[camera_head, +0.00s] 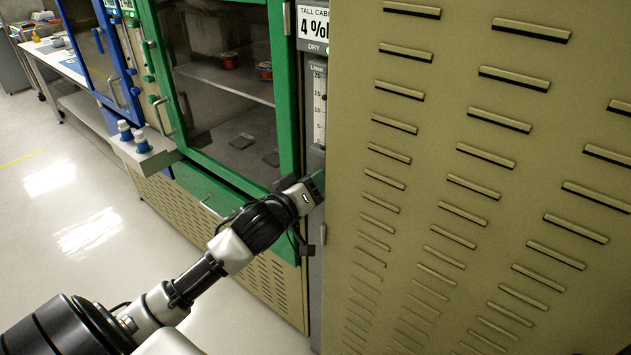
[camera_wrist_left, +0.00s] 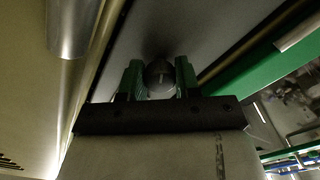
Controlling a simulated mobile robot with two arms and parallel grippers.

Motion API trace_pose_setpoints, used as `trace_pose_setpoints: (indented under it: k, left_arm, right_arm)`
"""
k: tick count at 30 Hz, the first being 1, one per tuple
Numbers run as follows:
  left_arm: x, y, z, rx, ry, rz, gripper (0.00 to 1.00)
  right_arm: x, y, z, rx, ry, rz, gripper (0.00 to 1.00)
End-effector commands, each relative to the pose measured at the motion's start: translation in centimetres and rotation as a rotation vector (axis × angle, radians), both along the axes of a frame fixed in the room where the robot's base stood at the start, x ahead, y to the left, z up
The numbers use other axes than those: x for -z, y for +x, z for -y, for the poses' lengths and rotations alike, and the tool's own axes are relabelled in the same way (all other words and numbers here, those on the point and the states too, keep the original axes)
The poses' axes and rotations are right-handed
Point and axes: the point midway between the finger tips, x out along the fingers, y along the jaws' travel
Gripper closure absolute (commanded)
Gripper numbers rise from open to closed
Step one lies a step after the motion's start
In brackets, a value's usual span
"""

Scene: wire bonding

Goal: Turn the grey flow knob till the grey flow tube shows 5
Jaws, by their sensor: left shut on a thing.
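The grey flow knob (camera_wrist_left: 160,76) shows in the left wrist view as a round grey knob on a grey panel. The two green fingers of my left gripper (camera_wrist_left: 159,84) are on either side of it and shut on it. In the head view my left gripper (camera_head: 316,186) reaches the narrow grey panel, and the knob is hidden behind it. The grey flow tube (camera_head: 319,105) is on that panel above the gripper, with a scale marked 20, 15 and lower. Its float and reading are too small to tell. My right gripper is not in view.
A large tan louvred cabinet side (camera_head: 470,180) stands close on the right of the panel. A green-framed glass door (camera_head: 290,95) is on the left, with shelves behind it. A grey ledge (camera_head: 150,158) holds blue-and-white bottles. The floor at left is clear.

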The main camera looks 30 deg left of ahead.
Motion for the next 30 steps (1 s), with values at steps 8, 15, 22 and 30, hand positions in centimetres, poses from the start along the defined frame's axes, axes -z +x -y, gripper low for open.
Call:
trace_pose_setpoints:
  k: [8,15,22,30]
  left_arm:
    - [-0.2,0.0,0.0,-0.002,0.124,0.008,0.91]
    - [-0.3,0.0,0.0,-0.001,0.33,0.024,0.91]
    - [-0.3,0.0,0.0,0.001,0.548,0.041,0.91]
    - [-0.2,0.0,-0.1,0.0,0.806,0.062,0.91]
  right_arm:
    - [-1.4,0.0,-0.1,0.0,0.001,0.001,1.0]
    - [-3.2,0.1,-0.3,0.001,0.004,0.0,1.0]
    - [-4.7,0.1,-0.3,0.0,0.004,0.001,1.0]
    - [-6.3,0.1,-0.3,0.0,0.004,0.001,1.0]
